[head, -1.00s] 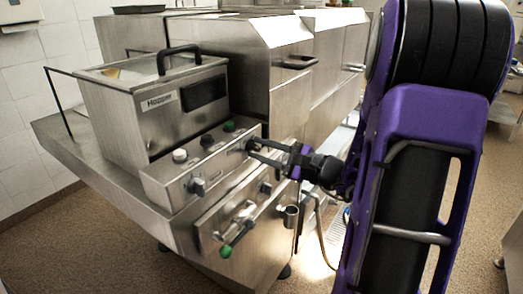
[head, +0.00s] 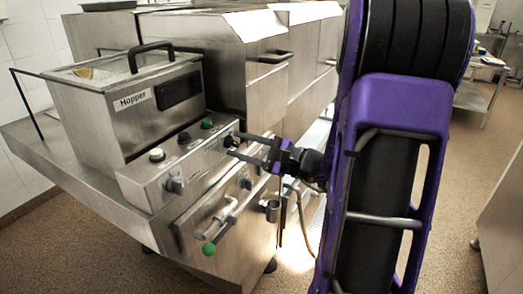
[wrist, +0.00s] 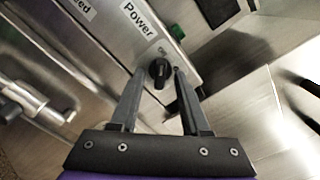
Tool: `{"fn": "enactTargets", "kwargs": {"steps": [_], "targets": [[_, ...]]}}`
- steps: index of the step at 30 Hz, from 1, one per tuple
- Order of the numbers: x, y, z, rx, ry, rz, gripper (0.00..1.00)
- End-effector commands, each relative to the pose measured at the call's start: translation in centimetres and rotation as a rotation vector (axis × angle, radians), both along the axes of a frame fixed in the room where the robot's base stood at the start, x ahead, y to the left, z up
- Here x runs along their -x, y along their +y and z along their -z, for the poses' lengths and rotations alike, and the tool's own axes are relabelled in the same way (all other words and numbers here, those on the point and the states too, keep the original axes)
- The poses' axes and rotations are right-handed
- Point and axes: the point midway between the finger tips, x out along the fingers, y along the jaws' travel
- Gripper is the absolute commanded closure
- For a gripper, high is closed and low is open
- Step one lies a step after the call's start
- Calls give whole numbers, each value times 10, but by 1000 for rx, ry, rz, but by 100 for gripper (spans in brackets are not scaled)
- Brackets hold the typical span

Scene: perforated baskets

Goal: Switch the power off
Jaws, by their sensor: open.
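The black power knob (wrist: 160,72) sits on the steel control panel, just below the "Power" label (wrist: 138,18) in the wrist view. Small lettering, apparently "On", is beside the knob; its ridge seems to point roughly that way. My gripper (wrist: 159,71) is open, with one fingertip on each side of the knob. I cannot tell whether the fingers touch it. In the head view my gripper (head: 232,145) reaches the right end of the control panel (head: 150,185), where the fingers partly hide the knob.
The steel machine carries a box labelled "Hopper" (head: 125,120). Open floor lies to the right.

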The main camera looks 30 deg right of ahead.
Motion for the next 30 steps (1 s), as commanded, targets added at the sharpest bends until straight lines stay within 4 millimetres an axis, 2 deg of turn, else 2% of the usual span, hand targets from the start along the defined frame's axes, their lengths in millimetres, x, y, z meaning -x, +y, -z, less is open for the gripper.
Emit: {"fn": "enactTargets", "kwargs": {"steps": [5, 18, 24, 30], "targets": [[23, -16, 0, 0, 1, 5, 54], [111, -74, 0, 0, 0, 4, 54], [134, -90, 0, 1, -1, 3, 54], [142, -94, 0, 0, 1, 1, 54]]}}
